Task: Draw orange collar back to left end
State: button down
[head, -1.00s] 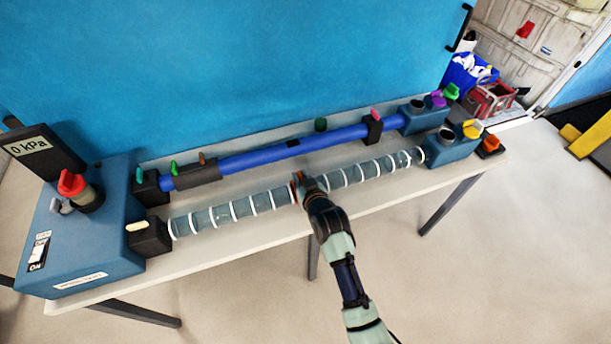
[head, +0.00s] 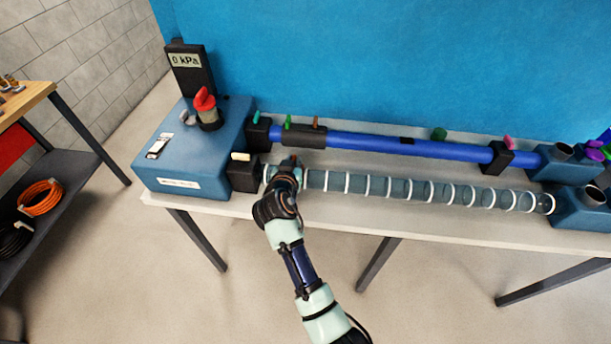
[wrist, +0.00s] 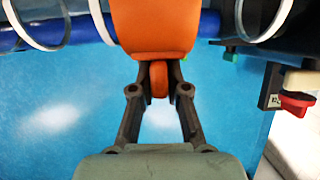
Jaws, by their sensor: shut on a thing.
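The orange collar (wrist: 152,30) fills the upper middle of the wrist view, around the clear ringed duct (head: 420,191). My gripper (wrist: 158,85) is shut on the collar's rounded orange tab (wrist: 158,77). In the head view my gripper (head: 289,168) is near the duct's left end and hides most of the collar. The black end block (head: 243,173) with a cream lever (head: 240,157) stands just left of it. A short piece of duct with a white ring (head: 267,174) shows between the gripper and the block.
A blue tube (head: 400,147) with a dark sleeve (head: 304,136) runs behind the duct. A blue box (head: 190,160) with a red knob (head: 204,99) and a 0 kPa display (head: 186,61) stands at the left. The table front (head: 340,216) is clear.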

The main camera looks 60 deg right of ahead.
jog(key=shift+w+a+f+b, duration=0.1)
jog(key=shift+w+a+b, duration=0.25)
jog(key=shift+w, duration=0.3)
jog(key=shift+w+a+r+b, duration=0.1)
jog(key=shift+w+a+b, duration=0.2)
jog(key=shift+w, duration=0.35)
jog(key=shift+w+a+f+b, duration=0.1)
jog(key=shift+w+a+b, duration=0.2)
jog(key=shift+w, duration=0.35)
jog(key=shift+a, duration=0.1)
jog(key=c, duration=1.2)
grip_release()
jog(key=shift+w, duration=0.25)
jog(key=shift+o, duration=0.2)
jog(key=shift+s, duration=0.1)
jog(key=v, duration=1.2)
